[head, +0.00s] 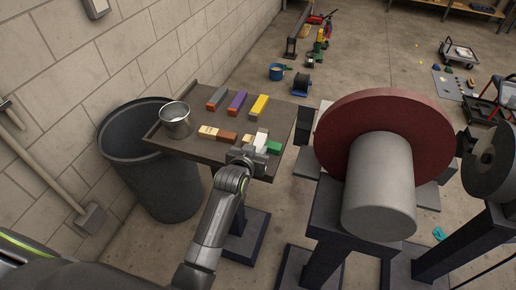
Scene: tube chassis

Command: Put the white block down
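The white block (261,139) is at the front right of the small brown table (186,146), tilted up at the tip of my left gripper (249,152). My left arm reaches up from the bottom of the head view, and the gripper looks shut on the white block. The gripper body covers the block's lower part, so I cannot tell whether it touches the tabletop. A green block (274,147) is just right of it, and an orange block (247,138) is just left. My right gripper does not show.
A metal cup (175,120) stands at the table's left edge. Purple (237,103), yellow (259,106), grey-and-red (217,98), tan (208,131) and brown (227,136) blocks lie on the table. A dark bin (165,185) is at left; a large grinding wheel (345,130) is at right.

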